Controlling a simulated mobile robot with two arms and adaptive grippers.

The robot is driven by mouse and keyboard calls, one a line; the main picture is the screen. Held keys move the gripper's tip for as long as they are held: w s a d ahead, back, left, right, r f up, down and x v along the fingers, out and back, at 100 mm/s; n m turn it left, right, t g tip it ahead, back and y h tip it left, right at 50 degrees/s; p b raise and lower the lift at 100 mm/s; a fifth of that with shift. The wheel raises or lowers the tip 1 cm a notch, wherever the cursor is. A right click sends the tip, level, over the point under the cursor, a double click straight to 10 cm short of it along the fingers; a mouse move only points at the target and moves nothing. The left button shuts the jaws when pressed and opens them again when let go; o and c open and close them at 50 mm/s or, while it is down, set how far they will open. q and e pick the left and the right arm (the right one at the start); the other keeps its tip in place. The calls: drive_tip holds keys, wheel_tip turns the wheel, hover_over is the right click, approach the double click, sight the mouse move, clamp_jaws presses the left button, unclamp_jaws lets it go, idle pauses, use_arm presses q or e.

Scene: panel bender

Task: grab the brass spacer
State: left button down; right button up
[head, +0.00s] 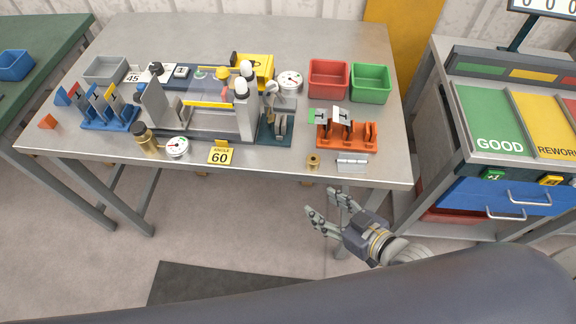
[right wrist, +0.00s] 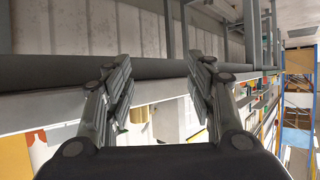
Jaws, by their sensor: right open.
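A small brass spacer (head: 313,161) stands near the front edge of the grey table (head: 270,35), left of a small silver hinge-like plate (head: 352,162). My right gripper (head: 320,201) is in front of the table and lower in the head view, apart from the spacer. Its fingers are spread and nothing is between them. My left gripper is not in view.
An orange rack (head: 347,140) stands just behind the spacer. A yellow angle sign (head: 219,152), a gauge (head: 177,147) and a brass cylinder (head: 147,141) lie left along the front edge. Red (head: 329,95) and green (head: 370,99) bins stand behind. The table's front edge lies between gripper and spacer.

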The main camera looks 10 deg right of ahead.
wheel_tip(320, 180, up, 3)
drive_tip(key=t+y, duration=0.1)
drive_tip(key=t, duration=0.3)
approach(318, 163)
drive_tip(key=shift+y, duration=0.4)
drive_tip(key=x, duration=0.6)
drive_tip(key=shift+a+p, duration=0.25)
drive_tip(key=shift+p, duration=0.1)
drive_tip(key=x, duration=0.4)
drive_tip(key=shift+w+d+f+p, duration=0.1)
drive_tip(key=shift+w+d+p, duration=0.2)
drive_tip(key=shift+d+p, duration=0.1)
drive_tip(key=shift+w+a+f, duration=0.15)
drive_tip(key=shift+w+a, duration=0.2)
drive_tip(key=shift+w, duration=0.15)
drive_tip(key=shift+c, duration=0.3)
clamp_jaws()
